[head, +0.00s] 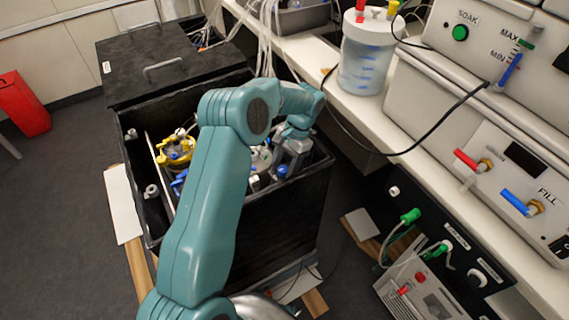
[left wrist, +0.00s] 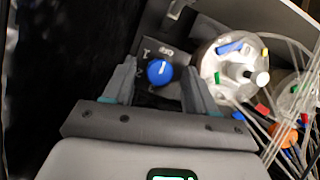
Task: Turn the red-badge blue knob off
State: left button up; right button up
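A round blue knob (left wrist: 160,72) with a white pointer mark sits on a dark panel in the left wrist view. Pale markings show on the panel just above it; I cannot make out a red badge. My left gripper (left wrist: 158,80) is open, with one grey finger on each side of the knob and small gaps between. In the head view my left gripper (head: 291,156) reaches down into the right part of the open black box (head: 287,205). A small blue spot (head: 282,171) shows beside it; I cannot tell if it is the same knob. My right gripper is not in view.
Clear vessels (left wrist: 232,70) with tubes and coloured clamps stand close right of the gripper in the wrist view. A yellow-topped vessel (head: 176,150) stands in the box. A bench with a lidded jar (head: 368,50) and a FILL panel (head: 520,180) lies to the right.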

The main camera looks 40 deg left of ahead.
pick_arm(q)
jog(key=p+v, duration=0.3)
jog(key=v, duration=1.3)
jog(key=shift+r, duration=0.1)
jog(key=shift+r, duration=0.15)
